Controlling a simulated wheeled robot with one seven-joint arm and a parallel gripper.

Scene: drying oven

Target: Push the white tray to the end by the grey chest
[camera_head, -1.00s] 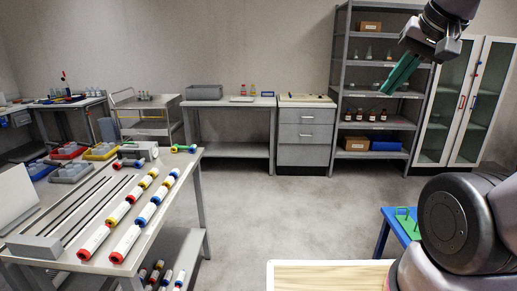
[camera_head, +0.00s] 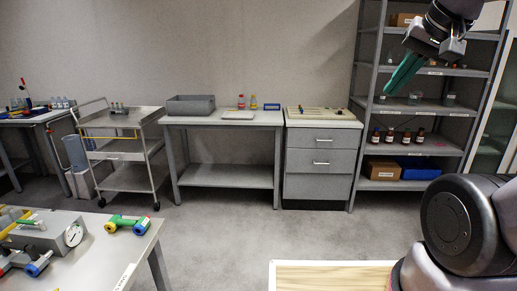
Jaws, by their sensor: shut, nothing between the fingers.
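A small, flat white tray (camera_head: 238,115) lies on the top of a grey table (camera_head: 178,121) against the far wall, right of the middle of that top. The grey chest (camera_head: 320,160) of drawers stands at the right end of this table, close beside it. My gripper (camera_head: 393,91) is at the upper right, with its long green fingers shut and empty, pointing down and left. It is raised in front of the shelf unit, well apart from the tray.
A grey bin (camera_head: 190,105), small bottles (camera_head: 254,102) and a blue box (camera_head: 271,107) share the tabletop. A steel trolley (camera_head: 122,150) stands left, a shelf unit (camera_head: 366,60) right. A workbench (camera_head: 105,260) fills the lower left. The floor (camera_head: 230,235) between is clear.

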